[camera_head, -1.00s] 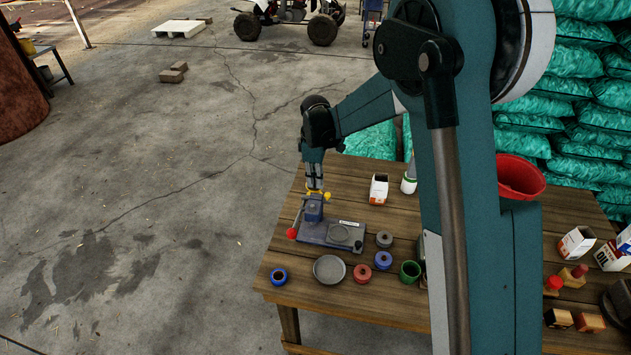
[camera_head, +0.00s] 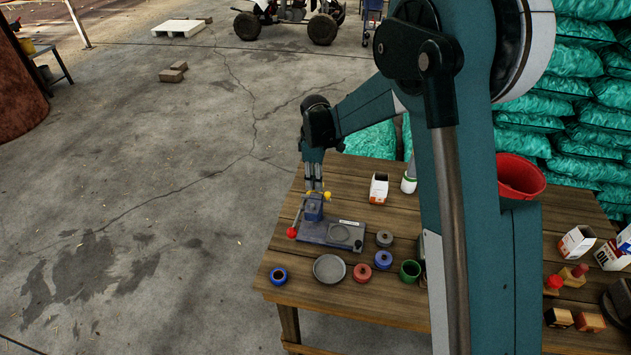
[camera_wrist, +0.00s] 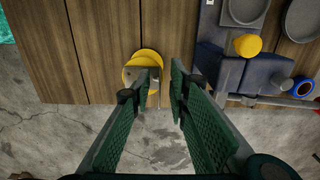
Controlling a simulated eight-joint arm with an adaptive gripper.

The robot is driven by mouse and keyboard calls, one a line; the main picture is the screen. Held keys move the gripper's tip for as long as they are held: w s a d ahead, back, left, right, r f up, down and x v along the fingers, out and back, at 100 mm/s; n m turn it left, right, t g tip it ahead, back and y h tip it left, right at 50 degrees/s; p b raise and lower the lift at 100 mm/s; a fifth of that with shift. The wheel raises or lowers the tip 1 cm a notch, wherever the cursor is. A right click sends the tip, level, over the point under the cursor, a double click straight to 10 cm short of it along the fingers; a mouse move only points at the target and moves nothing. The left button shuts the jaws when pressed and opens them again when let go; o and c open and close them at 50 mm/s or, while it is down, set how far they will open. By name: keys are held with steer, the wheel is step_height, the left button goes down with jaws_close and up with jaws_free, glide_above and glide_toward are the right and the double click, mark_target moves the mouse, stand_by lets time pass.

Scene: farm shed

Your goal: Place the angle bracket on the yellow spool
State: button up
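In the wrist view the yellow spool (camera_wrist: 131,76) sits near the table edge. The small grey metal angle bracket (camera_wrist: 148,70) lies over the spool's top; whether it rests fully on it is hard to tell. My gripper (camera_wrist: 152,88) is open around the bracket. Its left finger is close beside the bracket, and a clear gap separates it from the right finger. In the head view my gripper (camera_head: 314,185) is just behind the blue clamp device, and the bracket cannot be made out there.
A white carton (camera_head: 379,188) stands to the right.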

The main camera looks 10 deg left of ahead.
step_height(320, 180, up, 12)
steer(key=shift+r, duration=0.15)
stand_by(0.6)
stand_by(0.5)
steer(key=s+d+r+m+t, duration=0.1)
steer(key=s+d+r+m, duration=0.2)
steer(key=s+d+r, duration=0.35)
steer(key=s+d+r+m+t, duration=0.1)
steer(key=s+d+r+m, duration=0.25)
steer(key=d, duration=0.65)
steer(key=s+d+r+m+t, duration=0.1)
steer(key=s+d+r+m, duration=0.1)
steer(key=s+d+r, duration=0.45)
steer(key=s+d+f+m+t, duration=0.2)
steer(key=s+d+m, duration=0.2)
steer(key=s+d, duration=0.4)
steer(key=s+d+f+m+t, duration=0.2)
steer(key=s+d+m, duration=0.3)
steer(key=s+d, duration=0.4)
steer(key=shift+s+f, duration=0.35)
steer(key=shift+s, duration=1.05)
